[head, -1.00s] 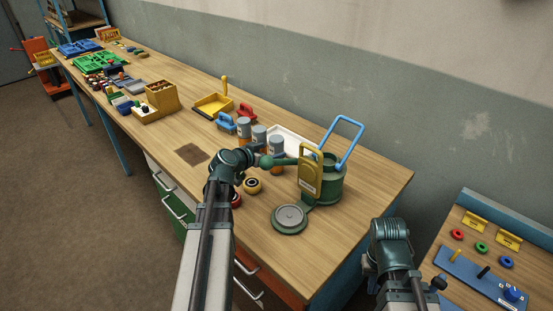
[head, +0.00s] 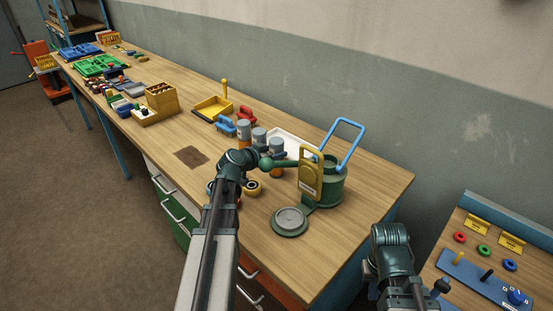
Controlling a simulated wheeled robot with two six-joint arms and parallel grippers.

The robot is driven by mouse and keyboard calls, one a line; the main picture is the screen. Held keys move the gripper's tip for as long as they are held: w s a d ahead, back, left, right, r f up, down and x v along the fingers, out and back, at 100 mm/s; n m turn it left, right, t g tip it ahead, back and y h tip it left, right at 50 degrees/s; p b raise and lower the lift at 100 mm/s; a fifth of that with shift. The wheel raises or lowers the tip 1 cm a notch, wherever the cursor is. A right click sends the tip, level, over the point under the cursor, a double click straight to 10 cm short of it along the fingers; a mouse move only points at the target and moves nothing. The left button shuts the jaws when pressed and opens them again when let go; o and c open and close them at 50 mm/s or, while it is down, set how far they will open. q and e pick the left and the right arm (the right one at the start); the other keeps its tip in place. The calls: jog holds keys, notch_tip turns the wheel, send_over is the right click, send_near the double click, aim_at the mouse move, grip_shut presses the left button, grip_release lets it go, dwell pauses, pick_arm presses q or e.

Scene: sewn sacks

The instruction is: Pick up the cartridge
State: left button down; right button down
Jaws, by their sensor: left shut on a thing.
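Several grey-topped cylinders with orange lower parts stand in a row on the bench; I take these for the cartridges. The nearest cartridge (head: 276,146) is just beyond my left gripper (head: 260,151), partly behind a green rod with a ball knob (head: 266,163). My left gripper appears shut on this cartridge, though its fingers are mostly hidden.
A white tray (head: 296,142) lies behind the cartridges. A black-and-yellow ring (head: 252,188) lies near my left wrist. The bench (head: 366,190) is clear at its right end.

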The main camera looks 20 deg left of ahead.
pick_arm(q)
jog(key=shift+r, duration=0.15)
notch_tip(320, 180, up, 10)
jog(key=p, duration=1)
